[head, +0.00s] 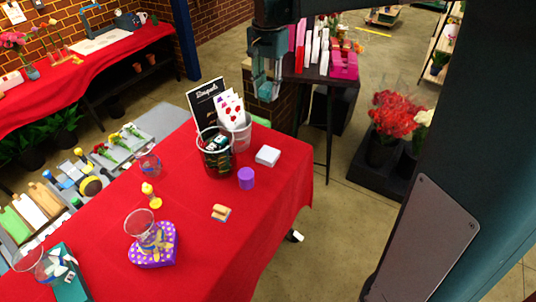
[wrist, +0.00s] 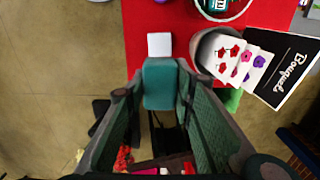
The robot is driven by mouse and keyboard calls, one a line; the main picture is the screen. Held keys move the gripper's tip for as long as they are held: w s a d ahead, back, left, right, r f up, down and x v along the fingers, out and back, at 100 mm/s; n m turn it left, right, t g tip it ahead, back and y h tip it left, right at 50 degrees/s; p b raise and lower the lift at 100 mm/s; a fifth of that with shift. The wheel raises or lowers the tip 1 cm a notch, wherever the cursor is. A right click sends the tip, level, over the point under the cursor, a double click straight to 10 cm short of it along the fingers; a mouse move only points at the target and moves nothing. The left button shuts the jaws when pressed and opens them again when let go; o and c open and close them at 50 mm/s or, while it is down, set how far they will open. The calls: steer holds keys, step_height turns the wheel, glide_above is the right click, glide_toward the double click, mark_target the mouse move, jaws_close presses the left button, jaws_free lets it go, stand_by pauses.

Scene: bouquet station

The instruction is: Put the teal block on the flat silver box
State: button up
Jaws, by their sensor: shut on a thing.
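The teal block (wrist: 159,84) is between the two fingers of my gripper (wrist: 160,92) in the wrist view. In the head view my gripper (head: 266,82) hangs high, past the far right part of the red table; there I cannot clearly tell the block from the fingers. The flat silver box (head: 267,156) looks pale, nearly white, and lies on the red cloth near the table's far right edge. It also shows in the wrist view (wrist: 160,44), just above the block in the picture, with its top bare. The block is apart from it.
Beside the box stand a pale bucket of cards (head: 241,137), a dark container (head: 216,163) and a "Bouquets" sign (head: 206,101). A purple cylinder (head: 246,178) is close in front. A small sandwich-like item (head: 221,212) and a heart-shaped box (head: 153,252) lie nearer.

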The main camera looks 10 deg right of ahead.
glide_above(268, 153)
step_height(268, 153, down, 18)
stand_by(0.4)
steer(key=shift+f, duration=2.9)
steer(key=shift+f, duration=0.15)
steer(key=shift+f, duration=1.95)
steer(key=shift+f, duration=0.15)
steer(key=o, duration=0.9)
steer(key=shift+r, duration=0.2)
